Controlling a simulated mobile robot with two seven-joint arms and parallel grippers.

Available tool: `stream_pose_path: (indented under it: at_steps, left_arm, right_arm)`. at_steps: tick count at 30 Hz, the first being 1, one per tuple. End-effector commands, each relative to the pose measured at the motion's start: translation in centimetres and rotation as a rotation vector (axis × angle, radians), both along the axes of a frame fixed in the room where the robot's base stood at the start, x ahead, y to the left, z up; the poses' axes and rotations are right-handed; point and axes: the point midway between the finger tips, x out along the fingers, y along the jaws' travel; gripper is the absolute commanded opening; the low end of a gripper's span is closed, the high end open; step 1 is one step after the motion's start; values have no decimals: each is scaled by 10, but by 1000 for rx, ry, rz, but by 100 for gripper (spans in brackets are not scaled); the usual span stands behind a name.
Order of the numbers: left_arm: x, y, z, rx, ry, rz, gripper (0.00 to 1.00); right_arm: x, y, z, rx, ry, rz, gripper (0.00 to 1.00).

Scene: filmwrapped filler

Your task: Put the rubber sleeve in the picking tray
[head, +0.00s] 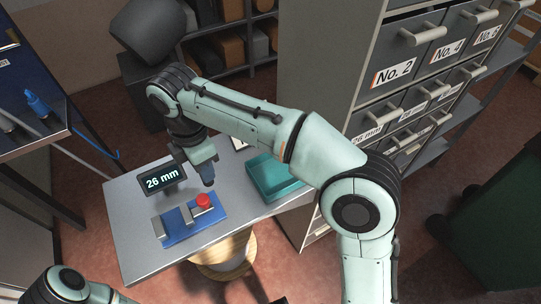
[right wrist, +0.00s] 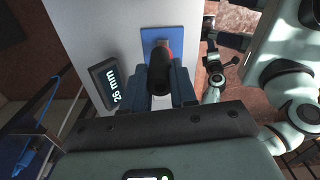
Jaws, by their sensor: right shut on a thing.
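My right gripper (head: 206,178) is shut on a dark cylindrical piece, which looks like the rubber sleeve (right wrist: 159,70). In the right wrist view the sleeve sits between the two blue-grey fingers. In the head view the gripper is above the table, just behind the blue gauge base, and the sleeve shows small and dark under it. A teal tray (head: 284,181), likely the picking tray, lies on the table to the right of the gripper; my arm partly covers it.
The grey table (head: 133,235) bears a display (head: 163,181) reading 26 mm and a blue gauge base (head: 180,238) with a red knob (head: 203,201). A labelled drawer cabinet (head: 317,75) stands behind the tray. A blue bench (head: 30,95) is at left.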

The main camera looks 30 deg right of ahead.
Motion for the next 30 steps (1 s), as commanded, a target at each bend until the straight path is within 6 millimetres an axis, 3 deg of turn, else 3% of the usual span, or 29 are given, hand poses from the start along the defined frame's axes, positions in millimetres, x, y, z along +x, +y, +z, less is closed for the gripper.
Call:
stream_pose_path:
  at_steps: [5, 18, 27, 30]
  left_arm:
    - [-3, 0, -3, 0, 4, 0, 43]
    - [-4, 0, -8, 0, 6, 0, 43]
    - [-3, 0, -6, 0, 4, 0, 43]
    - [-8, 0, -16, 0, 9, 0, 43]
  right_arm:
    - [-1, -20, 2, 0, -2, 24, 0]
    - [8, -137, 2, 0, -2, 18, 0]
    - [13, -199, 2, 0, -2, 20, 0]
    - [12, -194, -24, 0, 3, 26, 0]
